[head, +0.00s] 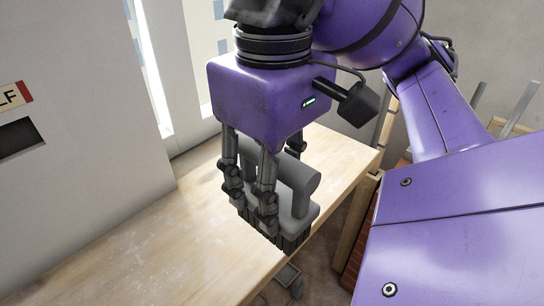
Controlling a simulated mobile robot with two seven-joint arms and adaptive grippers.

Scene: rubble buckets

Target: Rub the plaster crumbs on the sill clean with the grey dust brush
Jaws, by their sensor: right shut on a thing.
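The grey dust brush (300,187) has a rounded grey handle and a block with dark bristles pointing down. My right gripper (257,205) comes down from above and is shut on the grey dust brush. The brush is at the front edge of the pale wooden sill (150,245), with its bristles low by the edge; I cannot tell whether they touch the wood. Faint whitish marks, perhaps plaster crumbs (165,240), show on the sill left of the brush. The arm and brush hide part of the sill. My left gripper is not in view.
A grey wall (80,130) with a sign (14,96) and a dark opening (20,138) stands at the left. A bright window gap (155,65) is behind the sill. Beyond the sill's right end are wooden posts (352,225) and red bricks (358,262).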

